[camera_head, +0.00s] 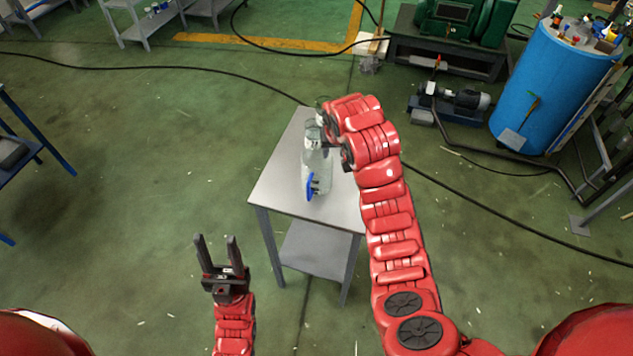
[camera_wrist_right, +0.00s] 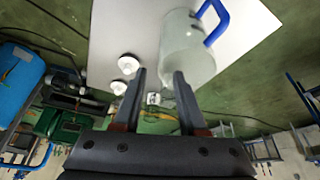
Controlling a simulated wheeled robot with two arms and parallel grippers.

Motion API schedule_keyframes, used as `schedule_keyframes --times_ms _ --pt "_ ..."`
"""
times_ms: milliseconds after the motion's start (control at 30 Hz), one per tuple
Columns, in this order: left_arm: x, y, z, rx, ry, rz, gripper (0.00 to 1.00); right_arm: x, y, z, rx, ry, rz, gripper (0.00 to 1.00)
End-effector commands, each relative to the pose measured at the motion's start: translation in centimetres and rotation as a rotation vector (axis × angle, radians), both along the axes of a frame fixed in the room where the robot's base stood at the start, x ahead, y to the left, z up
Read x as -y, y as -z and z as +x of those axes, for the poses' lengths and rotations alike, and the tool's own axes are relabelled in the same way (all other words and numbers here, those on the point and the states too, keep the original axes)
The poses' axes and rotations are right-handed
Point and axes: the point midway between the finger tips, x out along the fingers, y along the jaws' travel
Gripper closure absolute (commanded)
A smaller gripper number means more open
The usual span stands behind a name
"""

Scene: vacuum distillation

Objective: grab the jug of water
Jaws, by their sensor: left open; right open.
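A clear jug (camera_head: 317,168) with a blue handle (camera_head: 310,187) stands on a small grey table (camera_head: 280,168). My right gripper (camera_wrist_right: 160,79) is open with nothing between its fingers. In the right wrist view the jug (camera_wrist_right: 182,52) is beyond the fingertips, more toward the right finger, and its blue handle (camera_wrist_right: 217,22) points away to the upper right. In the head view my right arm bends over the table's right side, and its gripper, near the jug's far end, is mostly hidden. My left gripper (camera_head: 217,240) is open and empty, left of the table and away from the jug.
Two small white round objects (camera_wrist_right: 128,65) lie on the tabletop beside the jug in the right wrist view. A blue drum (camera_head: 550,85), a pump (camera_head: 455,98) and a green machine (camera_head: 465,22) stand at the back right. Black cables cross the green floor.

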Motion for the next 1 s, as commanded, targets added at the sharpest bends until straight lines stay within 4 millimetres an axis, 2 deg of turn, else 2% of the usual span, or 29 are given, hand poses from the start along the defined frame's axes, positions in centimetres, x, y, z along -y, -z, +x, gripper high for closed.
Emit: schedule_keyframes --times_ms 100,267,433,600,933,1000 --pt "0.0 -0.1 0.0 0.001 0.0 0.0 0.5 0.0 1.3 0.3 -0.008 0.002 -0.002 0.59" --pt "0.0 -0.8 0.0 0.001 0.0 0.0 0.5 -0.1 1.9 0.6 -0.006 0.0 -0.003 0.59" --pt "0.0 -2.6 0.0 0.001 0.0 0.0 0.5 -0.3 4.2 1.0 -0.013 0.0 -0.005 0.59" --pt "0.0 -2.9 0.0 0.001 0.0 0.0 0.5 -0.4 6.0 1.7 -0.008 0.0 -0.003 0.59" --pt "0.0 -2.9 0.0 0.001 0.0 0.0 0.5 -0.4 6.5 2.0 -0.003 -0.001 -0.004 0.59" --pt "0.0 -2.9 0.0 0.001 0.0 0.0 0.5 -0.4 6.5 2.0 -0.003 -0.001 -0.004 0.69"
